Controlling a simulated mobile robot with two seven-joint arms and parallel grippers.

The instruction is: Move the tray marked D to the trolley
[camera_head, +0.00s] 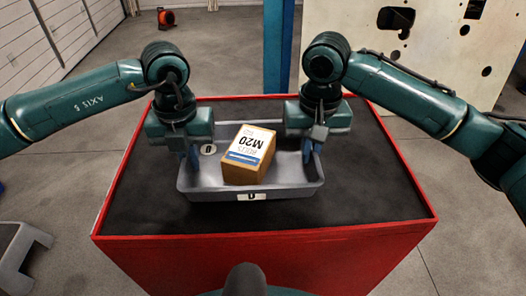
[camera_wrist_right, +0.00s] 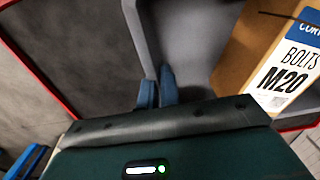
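The grey tray (camera_head: 255,196) has a label D on its front wall and a round mark inside at its left. It is level, on or just above the black top; I cannot tell which. A brown box (camera_head: 246,174) labelled M20 bolts is inside it. My left gripper (camera_head: 190,160) is at the tray's left end, its blue fingers close together at the rim. My right gripper (camera_head: 308,152) is at the right end. In the right wrist view its blue fingers (camera_wrist_right: 158,92) sit closed either side of the tray wall (camera_wrist_right: 146,40).
A red-sided stand (camera_head: 270,262) with a black top and raised red rim is under the tray. Its top is clear around the tray. Behind stand a blue post (camera_head: 278,50) and a pale panel with holes (camera_head: 420,35). A grey step (camera_head: 20,250) is at the lower left.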

